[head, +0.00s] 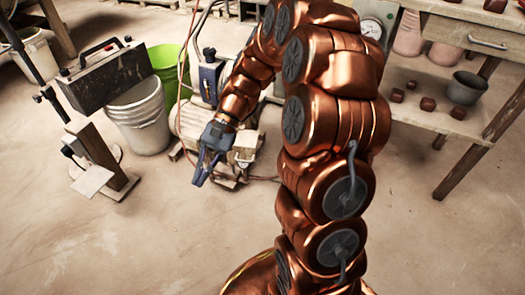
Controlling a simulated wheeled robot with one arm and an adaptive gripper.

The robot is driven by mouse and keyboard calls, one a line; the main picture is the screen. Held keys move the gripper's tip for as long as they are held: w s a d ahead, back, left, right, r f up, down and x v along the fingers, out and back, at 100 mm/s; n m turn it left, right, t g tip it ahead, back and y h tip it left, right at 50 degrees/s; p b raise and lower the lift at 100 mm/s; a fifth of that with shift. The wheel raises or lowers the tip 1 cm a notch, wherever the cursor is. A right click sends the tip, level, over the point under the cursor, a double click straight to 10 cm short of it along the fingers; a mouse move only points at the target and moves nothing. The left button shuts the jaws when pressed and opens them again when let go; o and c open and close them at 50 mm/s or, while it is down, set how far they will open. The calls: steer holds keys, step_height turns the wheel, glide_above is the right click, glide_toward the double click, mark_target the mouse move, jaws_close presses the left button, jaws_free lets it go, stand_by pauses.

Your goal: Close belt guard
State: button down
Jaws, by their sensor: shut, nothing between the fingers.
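My gripper (198,181) reaches down and left from the copper arm, in the middle left of the head view. Its dark blue fingers look closed and hold nothing. Just behind it stands a low machine with a pale tank (190,123), partly covered by my gripper and arm. A small pale block-like part (244,150) of that machine shows right beside my gripper. I cannot make out for certain which part is the belt guard or how far open it is. I cannot tell whether my gripper touches the machine.
White buckets (138,117) and a green bucket (168,68) stand left of the machine. A dark box (103,77) on a wooden post is further left. A wooden bench (470,35) with a lower shelf is at right. The floor in front is clear.

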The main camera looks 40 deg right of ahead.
steer(key=w+d+f+m+t+y, duration=0.3)
steer(key=w+d+f+m+t, duration=0.15)
steer(key=w+d, duration=0.4)
steer(key=w+d+f+m+t+y, duration=0.35)
steer(key=w+d+f+m, duration=0.3)
steer(key=d, duration=0.35)
steer(key=s+d+f+m+t+h+p, duration=0.1)
steer(key=s+d+f+m+t+h, duration=0.25)
steer(key=d+f, duration=0.6)
steer(key=s+d+f+m+t, duration=0.3)
steer(key=d+f+m+t, duration=0.3)
steer(key=d, duration=0.6)
steer(key=w+a+n+b, duration=0.1)
steer(key=w+a+b, duration=0.3)
steer(key=w+a, duration=0.5)
steer(key=shift+w+a+f, duration=0.3)
steer(key=shift+a, duration=0.35)
